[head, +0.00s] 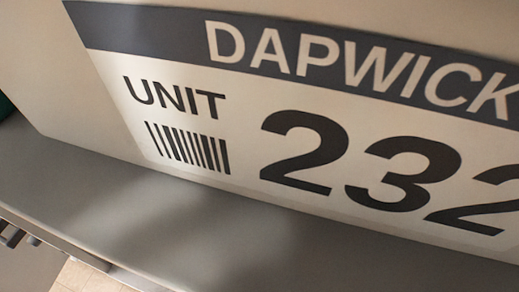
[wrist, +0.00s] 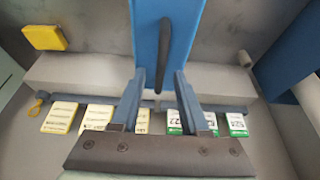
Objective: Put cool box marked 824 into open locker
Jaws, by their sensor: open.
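No box with a readable 824 shows in either view, and no open locker can be made out. In the head view, a large pale box (head: 110,135) fills most of the picture. Its label reads DAPWICK, UNIT and 232, with the number cut off at the right edge. My gripper (wrist: 161,78) is open in the wrist view, its two blue-grey fingers apart with nothing clearly held between them. Just beyond the fingertips is a blue panel (wrist: 146,25) with a dark elongated bar (wrist: 178,38) on it. I cannot tell what the panel belongs to.
The pale box stands on a grey surface (head: 110,210), clear along its front strip. In the wrist view, yellow tags (wrist: 60,117) and green tags (wrist: 237,124) lie in a row behind my fingers. A yellow block (wrist: 45,37) is upper left; another blue panel (wrist: 288,52) is right.

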